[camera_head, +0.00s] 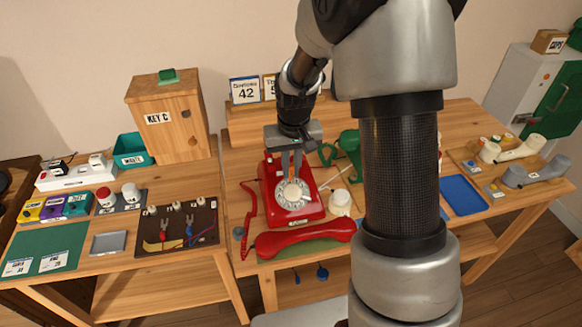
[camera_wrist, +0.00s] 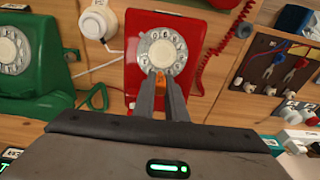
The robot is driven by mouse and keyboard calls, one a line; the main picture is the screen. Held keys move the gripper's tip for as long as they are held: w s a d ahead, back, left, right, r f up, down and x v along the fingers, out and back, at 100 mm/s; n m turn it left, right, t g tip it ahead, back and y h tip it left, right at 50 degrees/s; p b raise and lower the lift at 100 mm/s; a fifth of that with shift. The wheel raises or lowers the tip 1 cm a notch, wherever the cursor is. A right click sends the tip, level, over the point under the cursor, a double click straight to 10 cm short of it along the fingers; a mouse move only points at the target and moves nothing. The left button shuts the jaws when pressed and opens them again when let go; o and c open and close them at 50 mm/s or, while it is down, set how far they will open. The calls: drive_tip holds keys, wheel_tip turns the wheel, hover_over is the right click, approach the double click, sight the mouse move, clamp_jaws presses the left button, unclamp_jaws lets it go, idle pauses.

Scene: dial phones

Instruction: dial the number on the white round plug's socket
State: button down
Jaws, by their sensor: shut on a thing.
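The red dial phone (camera_head: 313,204) stands on the middle table, with its pale rotary dial (camera_head: 292,194) facing up. In the wrist view the red phone (camera_wrist: 190,22) shows its dial (camera_wrist: 163,50) just beyond my fingertips. My gripper (camera_head: 291,177) points down over the dial's upper edge. In the wrist view my gripper (camera_wrist: 160,80) is shut on a small orange piece (camera_wrist: 160,77) at the dial's rim; contact with the dial is unclear. The red handset (camera_head: 305,240) lies off the phone, in front of it. A white power strip (camera_head: 75,174) holds plugs; its socket numbers are unreadable.
A green phone (camera_head: 348,148) stands behind to the right, partly hidden by my arm. A white round object (camera_head: 340,203) is beside the red phone.

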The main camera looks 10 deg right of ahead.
drive_tip(key=shift+w+f, duration=0.2)
drive_tip(key=shift+f, duration=0.2)
idle(0.4)
drive_tip(key=shift+s+d, duration=0.1)
drive_tip(key=shift+d, duration=0.55)
drive_tip(key=shift+s+d+f+b, duration=0.1)
drive_tip(key=shift+b, duration=0.2)
drive_tip(key=shift+s+d+f, duration=0.1)
drive_tip(key=shift+s+d, duration=0.1)
drive_tip(key=shift+d, duration=0.2)
